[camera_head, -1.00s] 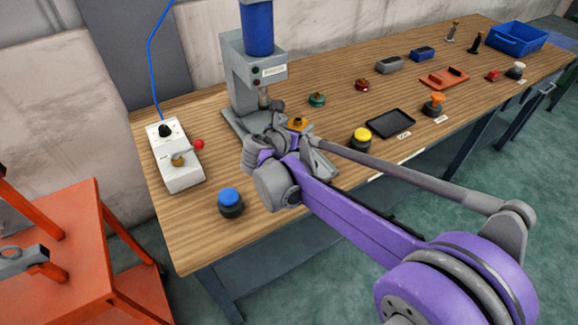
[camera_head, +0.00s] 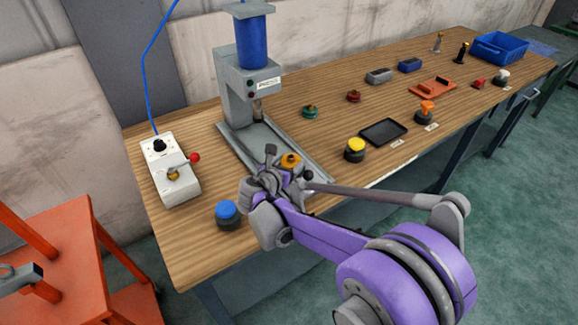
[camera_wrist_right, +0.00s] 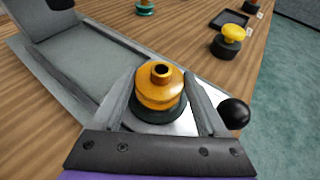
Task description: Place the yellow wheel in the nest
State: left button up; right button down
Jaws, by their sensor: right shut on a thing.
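The yellow wheel (camera_head: 290,160) is orange-yellow with a raised hub. In the right wrist view the wheel (camera_wrist_right: 158,90) stands upright between the two fingers of my right gripper (camera_wrist_right: 162,108), which is shut on it. A dark green disc (camera_wrist_right: 160,116) shows right beneath the wheel; I cannot tell whether it is part of the wheel or of the nest. In the head view my right gripper (camera_head: 282,167) is over the front end of the press's grey base plate (camera_head: 305,157). The nest cannot be made out clearly.
The press (camera_head: 240,95) stands behind the gripper. A black ball knob (camera_wrist_right: 234,114) is close to the right finger. A blue button (camera_head: 227,214) and a control box with a lever (camera_head: 172,172) are left. A yellow button (camera_head: 355,148) and black tray (camera_head: 384,131) are right.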

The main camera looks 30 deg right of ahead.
jog(key=shift+f, duration=0.65)
jog(key=shift+f, duration=0.1)
jog(key=shift+c, duration=1)
grip_release()
